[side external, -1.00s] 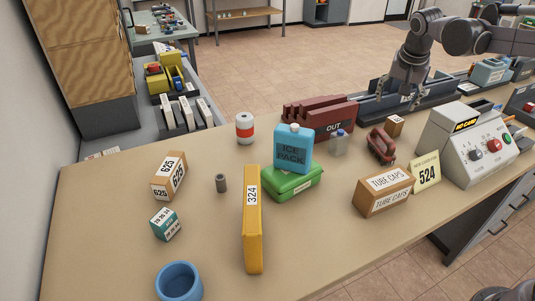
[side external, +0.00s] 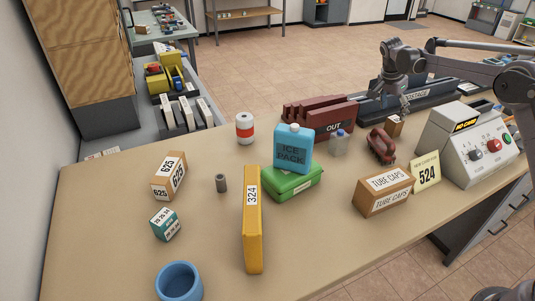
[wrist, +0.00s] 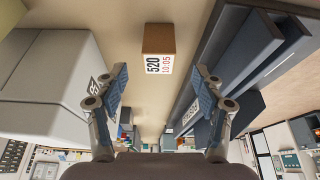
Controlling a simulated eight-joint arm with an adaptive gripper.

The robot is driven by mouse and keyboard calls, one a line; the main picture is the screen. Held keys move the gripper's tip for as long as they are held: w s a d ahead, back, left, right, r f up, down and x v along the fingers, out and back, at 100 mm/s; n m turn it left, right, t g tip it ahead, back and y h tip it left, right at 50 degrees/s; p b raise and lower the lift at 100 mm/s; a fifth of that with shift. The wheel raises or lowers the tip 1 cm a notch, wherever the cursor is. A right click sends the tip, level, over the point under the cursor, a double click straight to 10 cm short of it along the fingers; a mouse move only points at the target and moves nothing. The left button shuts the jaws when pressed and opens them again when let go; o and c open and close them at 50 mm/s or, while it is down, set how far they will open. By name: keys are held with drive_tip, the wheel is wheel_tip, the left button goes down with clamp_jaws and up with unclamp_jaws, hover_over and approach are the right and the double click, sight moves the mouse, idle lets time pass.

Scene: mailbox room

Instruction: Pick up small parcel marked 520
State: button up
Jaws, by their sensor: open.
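The small brown parcel marked 520 (wrist: 160,40) shows in the wrist view at top centre, its white label facing the camera. In the side view a small brown box (side external: 394,128) stands behind the dark red stapler-like object; its label is not readable there. My gripper (wrist: 160,82) is open and empty in the wrist view, its two fingers apart, with the parcel centred beyond them. In the side view my gripper (side external: 404,108) hangs close to the brown box; I cannot tell whether it touches.
A grey control box (side external: 468,145) stands to the right. The dark red object (side external: 381,146), a clear bottle (side external: 339,144) and the red OUT rack (side external: 325,117) are near on the left. A dark POSTAGE rack (side external: 430,97) lies behind. A TUBE CAPS box (side external: 385,192) is in front.

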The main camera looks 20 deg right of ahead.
sight(395, 119)
drive_tip(key=shift+x, duration=3.7)
drive_tip(key=shift+d+r, duration=0.1)
drive_tip(key=shift+d, duration=0.05)
drive_tip(key=c, duration=1.3)
